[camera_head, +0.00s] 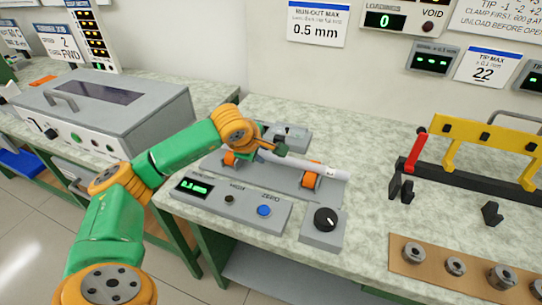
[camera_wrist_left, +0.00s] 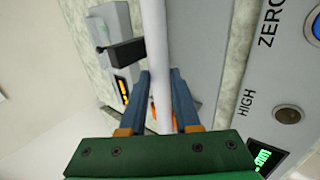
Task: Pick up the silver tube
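The silver tube (camera_head: 310,164) is a pale, slim rod lying across the orange roller supports of a grey bench instrument. My left gripper (camera_head: 270,151) is at the tube's left end. In the left wrist view the tube (camera_wrist_left: 155,40) runs between the two blue fingers (camera_wrist_left: 160,85), one on each side. The fingertips are very close to the tube, and I cannot tell whether they touch it. My right gripper is not in view.
The instrument's front panel has a green display, a blue button (camera_head: 264,210) and a black knob box (camera_head: 324,228). A yellow and red frame (camera_head: 480,134) stands to the right. A brown board (camera_head: 440,270) with metal rings lies at front right. A grey machine box (camera_head: 105,110) stands left.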

